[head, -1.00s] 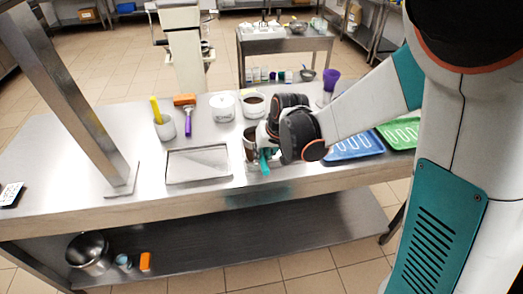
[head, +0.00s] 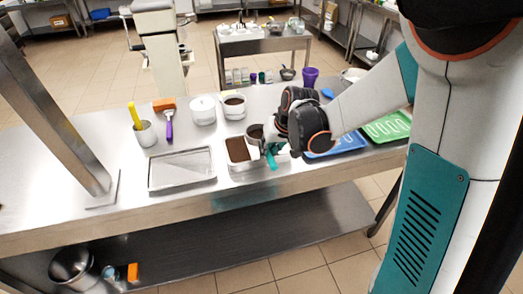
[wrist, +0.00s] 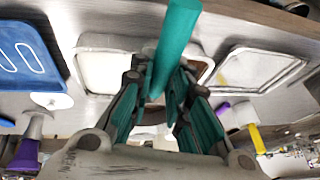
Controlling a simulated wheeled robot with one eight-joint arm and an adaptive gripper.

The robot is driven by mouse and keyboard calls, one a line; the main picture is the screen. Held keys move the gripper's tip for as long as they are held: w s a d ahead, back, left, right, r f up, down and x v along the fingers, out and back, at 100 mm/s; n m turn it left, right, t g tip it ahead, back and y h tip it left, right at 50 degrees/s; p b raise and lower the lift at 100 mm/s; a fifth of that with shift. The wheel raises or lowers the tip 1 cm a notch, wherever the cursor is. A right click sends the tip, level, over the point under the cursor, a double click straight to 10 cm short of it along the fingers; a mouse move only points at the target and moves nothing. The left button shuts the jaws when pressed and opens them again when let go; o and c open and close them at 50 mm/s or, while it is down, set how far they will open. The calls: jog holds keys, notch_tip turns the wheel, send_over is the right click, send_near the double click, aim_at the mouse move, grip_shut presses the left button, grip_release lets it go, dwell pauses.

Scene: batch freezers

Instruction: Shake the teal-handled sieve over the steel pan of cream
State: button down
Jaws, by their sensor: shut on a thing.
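My gripper (head: 274,148) is shut on the teal handle (head: 271,161) of the sieve. The sieve's dark cup (head: 256,134) stands out in the head view, over or very near the right part of a light-rimmed pan (head: 233,168). The pan's left part has a brown surface. In the wrist view the teal handle (wrist: 175,40) rises between the teal-padded fingers (wrist: 155,105). Behind them the pan (wrist: 100,42) shows a pale surface at left and brown at right. The sieve's mesh and the gap to the pan are hidden.
A shallow grey tray (head: 182,184) lies left of the pan. Behind stand a white lidded pot (head: 203,111) and a white pot of brown powder (head: 235,107). A purple-handled brush (head: 168,128) and a cup with a yellow tool (head: 146,137) are at left. Blue (head: 342,146) and green (head: 388,127) trays lie right.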

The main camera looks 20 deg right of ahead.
jog(key=shift+w+b, duration=0.3)
jog(key=shift+w, duration=1.45)
jog(key=shift+s, duration=1.75)
jog(key=w, duration=0.3)
jog(key=shift+w+b, duration=0.3)
jog(key=shift+s+b, duration=0.3)
jog(key=shift+s, duration=1.55)
jog(key=w, duration=0.3)
jog(key=shift+w, duration=0.35)
jog(key=shift+s, duration=1.8)
jog(key=w, duration=0.3)
jog(key=shift+w+b, duration=0.3)
jog(key=shift+b, duration=0.1)
jog(key=shift+s, duration=1.9)
jog(key=shift+w, duration=0.1)
